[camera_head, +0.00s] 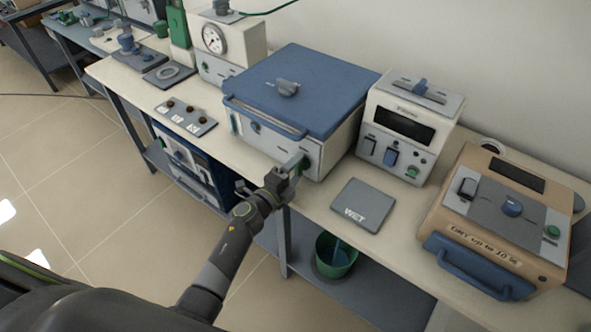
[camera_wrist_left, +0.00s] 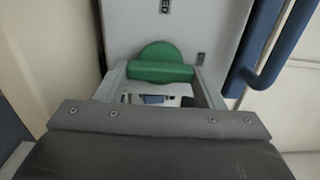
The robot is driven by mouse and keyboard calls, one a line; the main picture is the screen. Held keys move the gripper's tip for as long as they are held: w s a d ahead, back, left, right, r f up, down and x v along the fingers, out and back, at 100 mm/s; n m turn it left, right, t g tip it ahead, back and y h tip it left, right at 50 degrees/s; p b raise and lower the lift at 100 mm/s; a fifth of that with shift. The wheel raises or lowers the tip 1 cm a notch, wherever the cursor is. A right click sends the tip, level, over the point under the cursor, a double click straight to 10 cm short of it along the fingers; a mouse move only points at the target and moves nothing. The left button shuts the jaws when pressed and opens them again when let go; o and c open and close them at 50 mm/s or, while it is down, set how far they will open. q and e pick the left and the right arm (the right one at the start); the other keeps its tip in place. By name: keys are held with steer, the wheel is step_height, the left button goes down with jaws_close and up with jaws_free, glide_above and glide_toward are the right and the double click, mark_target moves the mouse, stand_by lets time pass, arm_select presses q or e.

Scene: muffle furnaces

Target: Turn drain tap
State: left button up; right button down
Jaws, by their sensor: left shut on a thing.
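The drain tap is a green knob with a raised bar. It shows in the left wrist view (camera_wrist_left: 160,66) on the pale front of a box with a blue lid (camera_head: 310,85). My left gripper (camera_head: 290,168) is at the lower right of the box's front. In the left wrist view its two fingers (camera_wrist_left: 160,88) stand on either side of the green bar, shut on it. The bar lies about level in that view. My right gripper is not in view.
A grey plate marked WET (camera_head: 362,204) lies on the bench right of my gripper. A green bucket (camera_head: 335,257) stands below the bench. A white instrument (camera_head: 410,125) and a tan oven with a blue handle (camera_head: 495,220) stand to the right.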

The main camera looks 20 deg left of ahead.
arm_select(q)
steer(key=shift+f, duration=0.1)
steer(key=o, duration=1)
steer(key=shift+s+a, duration=0.2)
steer(key=shift+s, duration=0.3)
steer(key=b+v, duration=0.1)
steer(key=v, duration=1.5)
steer(key=shift+s, duration=0.2)
